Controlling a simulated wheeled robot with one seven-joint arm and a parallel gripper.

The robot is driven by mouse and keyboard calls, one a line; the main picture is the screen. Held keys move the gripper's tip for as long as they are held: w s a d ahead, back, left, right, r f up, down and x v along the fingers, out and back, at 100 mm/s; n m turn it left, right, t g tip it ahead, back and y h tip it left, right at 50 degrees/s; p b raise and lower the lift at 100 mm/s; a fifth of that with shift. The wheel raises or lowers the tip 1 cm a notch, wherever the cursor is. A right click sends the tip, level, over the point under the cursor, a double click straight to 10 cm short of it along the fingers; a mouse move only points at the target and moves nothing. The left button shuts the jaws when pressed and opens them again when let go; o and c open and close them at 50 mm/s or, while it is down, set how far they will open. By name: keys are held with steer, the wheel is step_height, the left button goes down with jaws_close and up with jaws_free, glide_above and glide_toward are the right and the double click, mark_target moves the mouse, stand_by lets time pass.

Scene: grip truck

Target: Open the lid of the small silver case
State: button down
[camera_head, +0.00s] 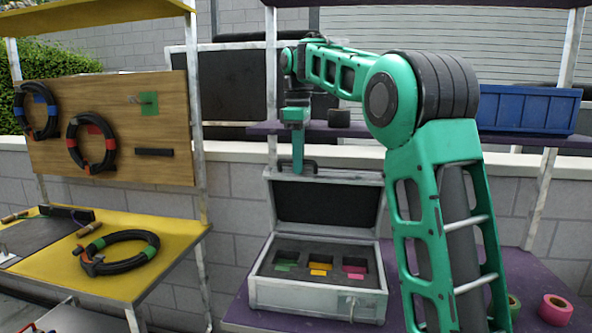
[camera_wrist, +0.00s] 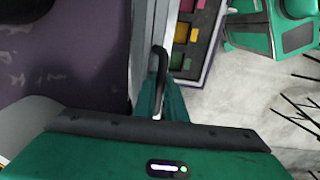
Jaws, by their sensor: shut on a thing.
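The small silver case (camera_head: 315,299) stands on a purple shelf, with its lid (camera_head: 325,203) raised about upright at the back, its dark lining facing the front. Green, yellow and pink pieces sit in the dark foam inside. My gripper (camera_head: 298,166) is at the lid's top edge, shut on the black handle (camera_head: 312,167). The handle (camera_wrist: 160,72) also shows in the wrist view, running down between the teal fingers (camera_wrist: 161,100). The exact finger contact is partly hidden.
Behind is an upper purple shelf (camera_head: 258,128) with a dark round item (camera_head: 339,117) and a blue bin (camera_head: 528,108). Pink tape (camera_head: 555,309) lies right of the case. A yellow table (camera_head: 170,233) with a coiled cable (camera_head: 122,250) stands left.

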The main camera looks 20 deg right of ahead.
steer(key=shift+w+a+r, duration=0.25)
steer(key=shift+w+r, duration=0.2)
steer(key=shift+w, duration=0.05)
steer(key=c, duration=2.2)
jaws_free()
steer(key=o, duration=0.4)
steer(key=shift+s+r, duration=0.15)
steer(key=shift+d+f, duration=0.2)
steer(key=shift+d, duration=0.05)
steer(key=shift+d, duration=0.1)
steer(key=r, duration=0.7)
steer(key=shift+s+a, duration=0.1)
steer(key=shift+a, duration=0.1)
steer(key=shift+a+r, duration=0.15)
steer(key=shift+r, duration=0.45)
